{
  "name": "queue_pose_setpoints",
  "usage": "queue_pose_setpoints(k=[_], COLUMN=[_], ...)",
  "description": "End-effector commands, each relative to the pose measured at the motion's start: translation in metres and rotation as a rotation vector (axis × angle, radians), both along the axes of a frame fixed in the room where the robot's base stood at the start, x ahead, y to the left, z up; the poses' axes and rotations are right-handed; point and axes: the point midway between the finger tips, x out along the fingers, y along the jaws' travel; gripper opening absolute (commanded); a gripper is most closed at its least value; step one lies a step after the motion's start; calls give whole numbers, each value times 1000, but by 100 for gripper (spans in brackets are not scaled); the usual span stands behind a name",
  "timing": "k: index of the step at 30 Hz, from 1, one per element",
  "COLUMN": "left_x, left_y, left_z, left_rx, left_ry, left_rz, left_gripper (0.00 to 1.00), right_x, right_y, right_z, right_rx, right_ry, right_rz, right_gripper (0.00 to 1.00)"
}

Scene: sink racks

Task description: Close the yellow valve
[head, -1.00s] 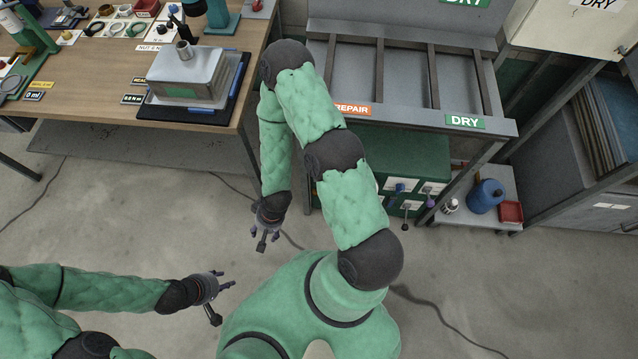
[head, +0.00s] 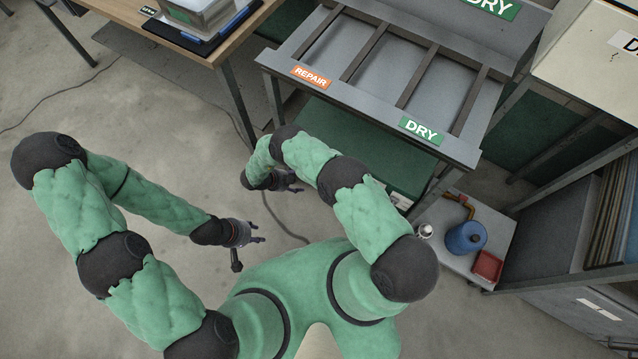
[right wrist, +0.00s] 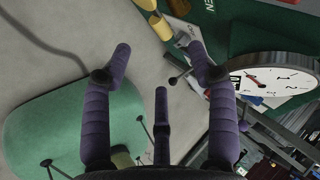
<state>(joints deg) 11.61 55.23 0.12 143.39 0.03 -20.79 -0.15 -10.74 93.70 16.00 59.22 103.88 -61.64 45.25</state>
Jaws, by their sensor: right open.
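A yellow-orange pipe fitting (head: 462,203) stands on the low shelf at the right in the head view; I cannot tell how its valve handle is set. Yellow cylindrical parts (right wrist: 160,26) show at the top of the right wrist view, beyond my fingers; I cannot tell whether they belong to the yellow valve. My right gripper (head: 292,182) is beside the bench's front, left of the low shelf. In the right wrist view its purple fingers (right wrist: 158,62) are spread and empty. My left gripper (head: 248,243) is over open floor, its fingers apart and empty.
The low shelf holds a blue container (head: 466,238), a red tray (head: 488,266) and a small silver item (head: 425,231). A metal rack (head: 375,70) with REPAIR and DRY labels stands above. A round dial (right wrist: 275,82) shows in the right wrist view. A cable crosses the floor.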

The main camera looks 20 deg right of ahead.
Motion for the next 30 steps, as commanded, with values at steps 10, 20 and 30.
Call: queue_pose_setpoints(k=[10, 20, 30], left_x=[0, -1, -1], left_y=[0, 0, 0], left_z=[-11, -31, -38], left_rx=[0, 0, 0], left_ry=[0, 1, 1], left_rz=[0, 0, 0], left_gripper=[40, 40, 40], right_x=[-7, -5, -4], right_y=[-11, -48, -63], right_z=[-26, -70, -87], right_rx=[-5, -5, -4], right_ry=[-8, -9, -9], right_rz=[-66, -64, -61], right_gripper=[59, 59, 59])
